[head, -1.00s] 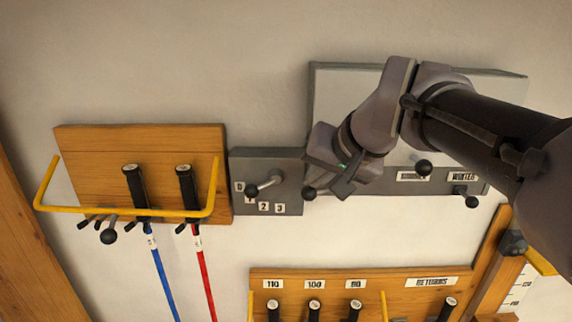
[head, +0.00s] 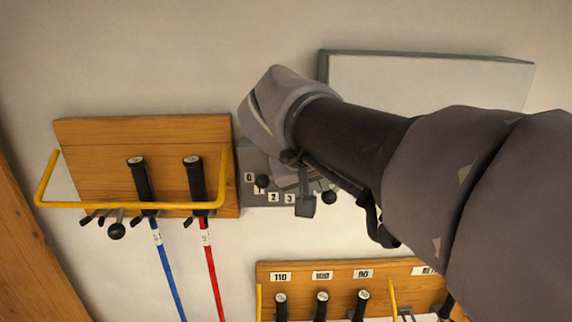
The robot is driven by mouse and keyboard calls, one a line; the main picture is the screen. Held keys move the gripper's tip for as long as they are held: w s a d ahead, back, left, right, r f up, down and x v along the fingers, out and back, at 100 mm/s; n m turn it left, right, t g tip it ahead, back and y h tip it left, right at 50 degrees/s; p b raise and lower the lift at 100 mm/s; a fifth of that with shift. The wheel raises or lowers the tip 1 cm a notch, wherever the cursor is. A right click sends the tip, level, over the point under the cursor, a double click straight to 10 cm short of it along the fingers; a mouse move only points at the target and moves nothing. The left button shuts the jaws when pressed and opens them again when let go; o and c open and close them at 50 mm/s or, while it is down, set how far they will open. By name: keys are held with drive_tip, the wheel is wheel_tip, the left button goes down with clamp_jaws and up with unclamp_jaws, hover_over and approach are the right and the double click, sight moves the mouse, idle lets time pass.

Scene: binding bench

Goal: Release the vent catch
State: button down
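No part in view is labelled as the vent catch, so I cannot tell for certain which one it is. A small grey panel (head: 252,160) marked 0 to 3 carries a lever with a black ball knob (head: 262,181). Another black knob (head: 329,197) shows just right of it, at the lower left of a large pale panel (head: 430,80). My gripper (head: 305,204) is between these two knobs, in front of the small panel's right side. It is mostly hidden behind my own arm. Its opening and any contact with a knob cannot be made out.
A wooden rack (head: 90,150) with a yellow rail (head: 45,180) holds black-gripped blue and red poles on the left. A lower wooden rack (head: 300,268) labelled 110, 100 and 90 sits below. My arm covers much of the right side.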

drive_tip(key=shift+d+f+b, duration=0.2)
drive_tip(key=shift+f+b, duration=0.45)
drive_tip(key=shift+b, duration=0.1)
drive_tip(key=shift+s+f+b, duration=0.15)
drive_tip(key=shift+f+b, duration=0.15)
drive_tip(key=shift+f, duration=0.05)
